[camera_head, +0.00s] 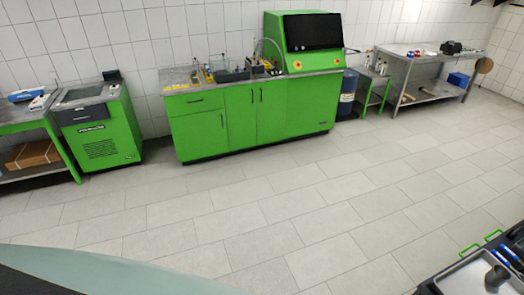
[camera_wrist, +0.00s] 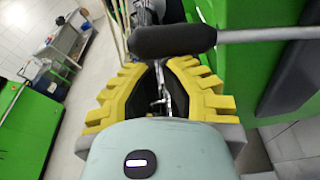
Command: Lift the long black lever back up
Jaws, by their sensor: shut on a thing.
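In the wrist view, the long black lever's thick, rounded black grip (camera_wrist: 172,40) lies across the top of the picture, in front of my fingertips. A thin grey rod (camera_wrist: 265,34) runs from the grip to the right edge. My gripper (camera_wrist: 160,64), with yellow ridged fingers and dark inner pads, is shut on the lever at its black grip. The exact contact is partly hidden. In the head view my gripper does not show, and I cannot make out the lever clearly.
In the wrist view, green panels (camera_wrist: 232,85) stand close on the right. In the head view, a green cabinet bench (camera_head: 215,125) with a dark-screened console (camera_head: 312,32) stands along the wall. A metal table (camera_head: 420,60) stands at the right. The tiled floor (camera_head: 230,205) is clear.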

